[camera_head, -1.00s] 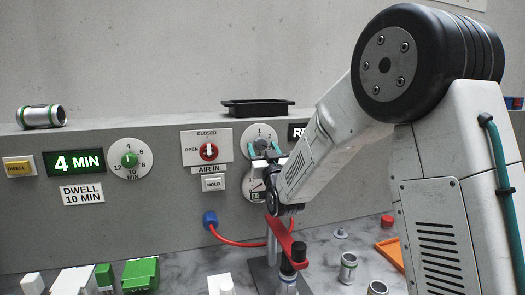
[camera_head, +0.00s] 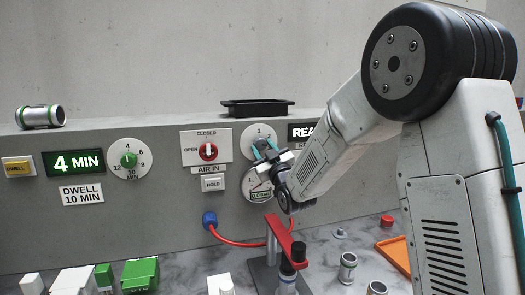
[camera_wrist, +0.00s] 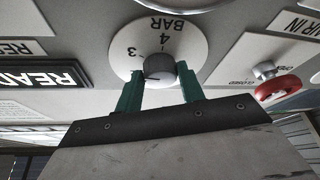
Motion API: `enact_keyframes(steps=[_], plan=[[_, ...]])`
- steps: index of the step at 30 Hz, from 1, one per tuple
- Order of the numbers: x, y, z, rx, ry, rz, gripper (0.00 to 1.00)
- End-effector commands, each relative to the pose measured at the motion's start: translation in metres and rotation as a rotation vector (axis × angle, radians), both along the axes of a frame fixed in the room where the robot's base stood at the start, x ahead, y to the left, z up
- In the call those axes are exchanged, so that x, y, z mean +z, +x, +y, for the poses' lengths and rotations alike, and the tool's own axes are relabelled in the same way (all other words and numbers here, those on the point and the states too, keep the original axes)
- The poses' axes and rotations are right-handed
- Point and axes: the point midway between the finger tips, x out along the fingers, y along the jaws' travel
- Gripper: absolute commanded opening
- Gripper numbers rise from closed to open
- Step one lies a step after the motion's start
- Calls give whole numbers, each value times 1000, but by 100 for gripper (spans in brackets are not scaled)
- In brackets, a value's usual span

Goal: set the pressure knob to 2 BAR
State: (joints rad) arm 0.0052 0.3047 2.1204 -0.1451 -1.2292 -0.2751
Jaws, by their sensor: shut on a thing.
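The pressure knob (camera_wrist: 159,67) is a round grey knob on a white dial (camera_wrist: 190,38). The wrist view shows the dial upside down, with 3, 4 and BAR readable. My gripper (camera_wrist: 160,82) has its two green fingers shut on the knob, one on each side. In the head view my gripper (camera_head: 266,149) is at the dial (camera_head: 250,135), rolled so its fingers tilt, and it hides the knob and most of the markings. I cannot tell exactly which number the knob points to. A gauge (camera_head: 251,190) with a small display sits below, partly covered.
The red air-in valve (camera_head: 208,152) and HOLD button (camera_head: 213,183) are left of the dial. A partly covered READY sign (camera_head: 301,132) is at its right. A red-handled clamp fixture (camera_head: 280,235) stands below my wrist. A black tray (camera_head: 257,107) lies on the ledge above.

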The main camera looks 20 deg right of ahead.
Motion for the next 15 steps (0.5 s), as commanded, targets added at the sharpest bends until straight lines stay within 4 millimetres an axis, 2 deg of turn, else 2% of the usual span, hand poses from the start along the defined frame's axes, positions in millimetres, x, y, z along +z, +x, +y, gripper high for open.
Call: enact_keyframes(steps=[15], plan=[[3,0,-5,-1,-462,0,16]])
